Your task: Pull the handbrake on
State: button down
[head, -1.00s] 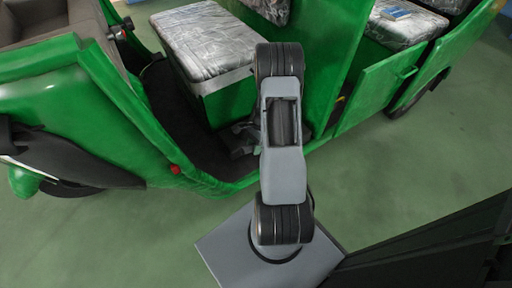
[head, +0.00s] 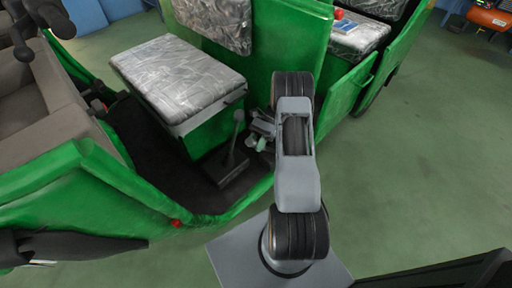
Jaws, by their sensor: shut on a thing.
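The handbrake lever (head: 236,143) is a thin grey stick with a round knob, rising from a dark base on the rickshaw's floor beside the front seat. It stands slightly tilted to the right in the head view. My gripper (head: 254,138) is at the lever's right side, low by the seat box, and is shut on it. The grip is small, and my own arm hides part of the gripper, so the exact contact is hard to see.
The green rickshaw has a plastic-covered front seat (head: 180,78) left of the lever and a rear seat (head: 352,38) at upper right. The green side panel (head: 290,50) stands close behind my arm. Open green floor (head: 430,150) lies to the right.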

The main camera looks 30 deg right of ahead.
aim_at(254, 142)
jog(key=shift+w+d+r, duration=0.2)
jog(key=shift+d+r, duration=0.15)
jog(key=shift+d, duration=0.05)
jog(key=shift+d+r, duration=0.1)
jog(key=c, duration=0.9)
grip_release()
jog(key=shift+d+y, duration=0.1)
jog(key=shift+y, duration=0.2)
jog(key=shift+c, duration=0.2)
jog(key=shift+o, duration=0.8)
